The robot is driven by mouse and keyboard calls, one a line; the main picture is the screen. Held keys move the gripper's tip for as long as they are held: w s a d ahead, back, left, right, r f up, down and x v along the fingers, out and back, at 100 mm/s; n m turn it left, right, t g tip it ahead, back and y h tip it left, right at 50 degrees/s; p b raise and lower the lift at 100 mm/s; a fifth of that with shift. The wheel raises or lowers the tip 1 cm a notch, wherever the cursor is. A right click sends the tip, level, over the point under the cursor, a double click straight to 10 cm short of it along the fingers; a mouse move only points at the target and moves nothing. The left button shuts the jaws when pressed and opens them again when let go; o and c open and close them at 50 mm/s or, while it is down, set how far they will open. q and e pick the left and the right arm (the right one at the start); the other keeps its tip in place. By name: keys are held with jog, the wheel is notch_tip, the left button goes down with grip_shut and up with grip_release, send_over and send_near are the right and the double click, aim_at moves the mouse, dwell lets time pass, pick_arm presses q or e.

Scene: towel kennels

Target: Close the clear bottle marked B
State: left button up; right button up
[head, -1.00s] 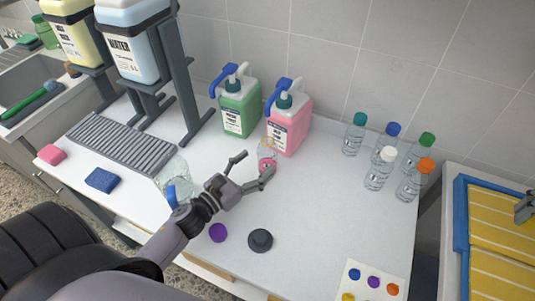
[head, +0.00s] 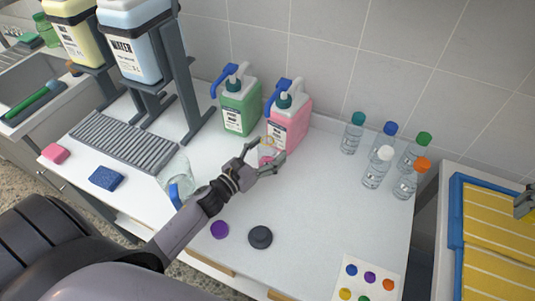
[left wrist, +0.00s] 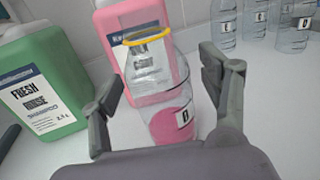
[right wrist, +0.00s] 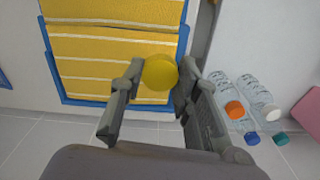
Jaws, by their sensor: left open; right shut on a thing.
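A clear bottle (left wrist: 165,95) with pink liquid in its lower part stands uncapped, with a yellow ring at its neck, in the left wrist view. Its label letter is too unclear to read. In the head view the bottle (head: 266,153) is partly hidden by my left gripper (head: 270,157). That gripper is open, its fingers on either side of the bottle without visibly closing on it. My right gripper (right wrist: 150,90) is shut on a yellow cap (right wrist: 160,72), held away from the counter near the yellow-striped towels at the right.
Pink (head: 289,122) and green (head: 240,108) pump jugs stand right behind the bottle. Several capped bottles (head: 376,168) stand at the back right. A purple cap (head: 219,230), a dark round object (head: 260,237) and a colour-dot card (head: 366,280) lie in front. The middle counter is clear.

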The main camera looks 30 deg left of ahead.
pick_arm(q)
jog(key=shift+c, duration=0.5)
jog(key=c, duration=1.2)
